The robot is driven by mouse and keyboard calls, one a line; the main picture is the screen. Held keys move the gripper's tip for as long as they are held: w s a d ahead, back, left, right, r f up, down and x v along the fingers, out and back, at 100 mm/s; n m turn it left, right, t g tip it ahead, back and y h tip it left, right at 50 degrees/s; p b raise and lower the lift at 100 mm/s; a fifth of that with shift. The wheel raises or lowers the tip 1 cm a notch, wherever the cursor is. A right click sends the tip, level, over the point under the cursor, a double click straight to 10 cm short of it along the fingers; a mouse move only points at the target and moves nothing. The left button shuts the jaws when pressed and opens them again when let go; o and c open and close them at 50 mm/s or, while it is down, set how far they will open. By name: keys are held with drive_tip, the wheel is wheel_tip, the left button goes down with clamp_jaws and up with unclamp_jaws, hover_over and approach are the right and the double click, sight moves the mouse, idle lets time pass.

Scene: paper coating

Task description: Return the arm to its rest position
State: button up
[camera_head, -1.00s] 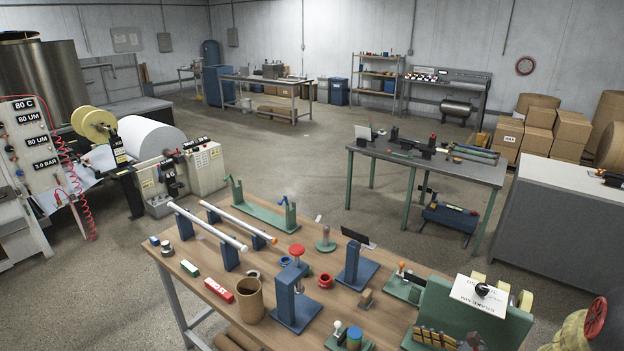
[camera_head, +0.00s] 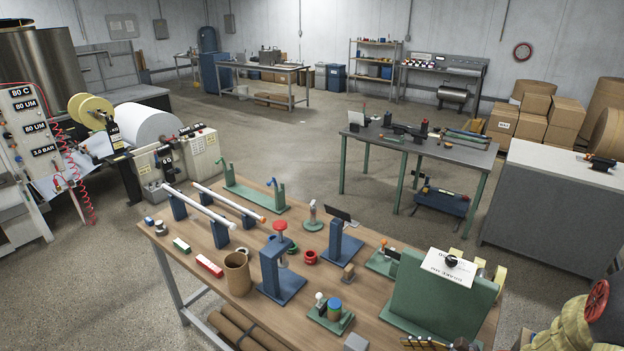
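I cannot make out my gripper or its fingers in the head view. No part at the picture's edges can be told for certain as my arm. The wooden worktable (camera_head: 212,251) fills the lower middle and holds several fixtures. A green box-like fixture (camera_head: 440,298) stands at its right end with a white card (camera_head: 449,266) on top. A row of small brass-coloured pieces (camera_head: 424,343) and a dark part show at the bottom edge, cut off by the picture. Whether anything is held cannot be seen.
Two white rollers (camera_head: 203,208) rest on blue stands. A grey cabinet (camera_head: 548,223) stands right. Open floor lies behind the table.

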drive_tip(key=s+a+r+n+g+h+b, duration=0.1)
drive_tip(key=s+r+n+g+h+b, duration=0.15)
drive_tip(key=s+n, duration=0.45)
drive_tip(key=s+r+n+g+h+b, duration=0.2)
drive_tip(key=s+r+n+g+h, duration=0.15)
drive_tip(key=s+n, duration=0.3)
drive_tip(key=s+a+r+n+t+h+b, duration=0.2)
drive_tip(key=a+r+n+t+h+b, duration=0.2)
drive_tip(key=r+n, duration=0.5)
drive_tip(key=shift+s+a+t+b, duration=0.25)
drive_tip(key=shift+a+t+b, duration=0.1)
drive_tip(key=shift+t+b, duration=0.45)
